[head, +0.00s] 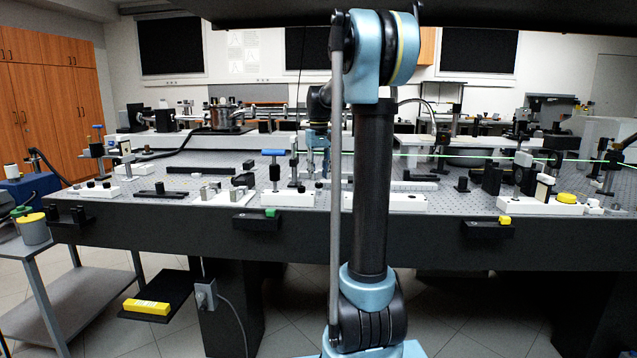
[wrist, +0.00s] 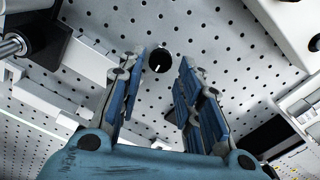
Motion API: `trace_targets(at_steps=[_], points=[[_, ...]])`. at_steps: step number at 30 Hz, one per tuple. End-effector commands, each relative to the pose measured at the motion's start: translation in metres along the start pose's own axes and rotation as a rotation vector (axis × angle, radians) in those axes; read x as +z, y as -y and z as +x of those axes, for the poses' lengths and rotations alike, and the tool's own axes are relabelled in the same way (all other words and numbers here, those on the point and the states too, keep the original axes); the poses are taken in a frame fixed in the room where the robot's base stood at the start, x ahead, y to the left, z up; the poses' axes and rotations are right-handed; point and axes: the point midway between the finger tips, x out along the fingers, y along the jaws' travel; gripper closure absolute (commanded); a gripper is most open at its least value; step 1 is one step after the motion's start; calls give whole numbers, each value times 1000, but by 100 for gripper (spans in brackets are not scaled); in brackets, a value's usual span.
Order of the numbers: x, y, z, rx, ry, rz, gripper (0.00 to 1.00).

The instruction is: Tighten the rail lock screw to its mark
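In the wrist view a round black knob (wrist: 159,58) with a short white line on its face lies just beyond and between my fingertips. It looks like the rail lock screw, though I cannot be sure. No separate mark beside it can be made out. My gripper (wrist: 163,64) is open, its two blue fingers spread to either side of the knob's line, with nothing between them. In the head view my gripper (head: 318,150) points down over the optical table, partly hidden by my arm. I cannot pick out the knob there.
The perforated optical table (head: 150,209) carries many mounts and posts. A blue-topped post (head: 273,153) stands left of my gripper. A green beam (head: 470,156) crosses to the right. In the wrist view, white rail-like blocks (wrist: 93,62) lie left and a white housing (wrist: 290,28) upper right.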

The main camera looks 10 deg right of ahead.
Motion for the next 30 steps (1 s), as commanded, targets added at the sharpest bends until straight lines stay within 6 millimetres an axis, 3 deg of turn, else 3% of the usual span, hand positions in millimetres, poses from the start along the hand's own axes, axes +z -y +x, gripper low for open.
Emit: trace_targets(at_steps=[7,18,19,23,30], points=[[0,0,26,0,0,0,68],[0,0,32,0,0,0,68],[0,0,32,0,0,0,70],[0,0,32,0,0,0,99],[0,0,31,0,0,32,100]])
